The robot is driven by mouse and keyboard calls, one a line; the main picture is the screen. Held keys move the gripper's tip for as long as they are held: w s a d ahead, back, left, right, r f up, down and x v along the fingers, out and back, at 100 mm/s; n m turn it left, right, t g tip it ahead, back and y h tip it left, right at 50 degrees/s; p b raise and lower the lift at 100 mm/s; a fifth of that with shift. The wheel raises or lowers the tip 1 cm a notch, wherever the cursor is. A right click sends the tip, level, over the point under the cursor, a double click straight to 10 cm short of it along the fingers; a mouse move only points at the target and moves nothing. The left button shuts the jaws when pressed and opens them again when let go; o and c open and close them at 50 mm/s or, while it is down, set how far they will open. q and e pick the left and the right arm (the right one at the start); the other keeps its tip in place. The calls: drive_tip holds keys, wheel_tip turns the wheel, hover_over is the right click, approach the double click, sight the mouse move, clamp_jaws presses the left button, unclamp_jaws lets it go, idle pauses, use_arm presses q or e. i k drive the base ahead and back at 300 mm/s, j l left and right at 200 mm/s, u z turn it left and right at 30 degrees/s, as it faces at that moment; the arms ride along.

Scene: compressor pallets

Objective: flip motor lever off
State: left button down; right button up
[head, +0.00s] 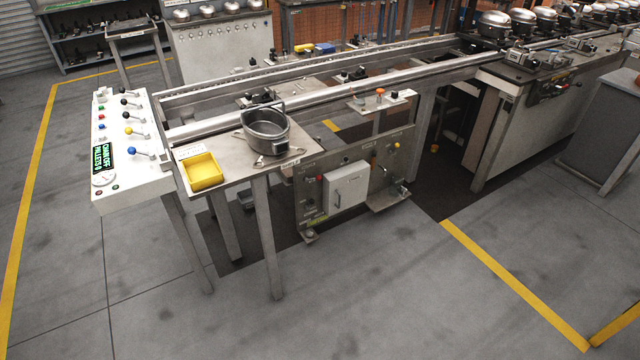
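A white sloped control panel (125,190) stands at the left end of the conveyor line. Along its right side is a row of ball-knobbed levers: several black ones, such as the nearest black lever (127,115), then a yellow lever (129,131) and a blue lever (133,151) closest to me. I cannot read which one is the motor lever. A green-lettered display (103,157) seems to read "CHAIN OFF" and "PALLETS 0". Neither of my grippers is in view.
A steel table beside the panel holds a yellow tray (203,171) and a grey metal housing (265,130). Conveyor rails (330,92) run back right. A white box (347,185) is mounted below. The grey floor (340,290) in front is clear, with yellow lines.

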sight(319, 177)
drive_tip(key=i+l, duration=0.6)
drive_tip(key=i, duration=0.15)
drive_tip(key=i+l, duration=1.2)
drive_tip(key=i, duration=0.25)
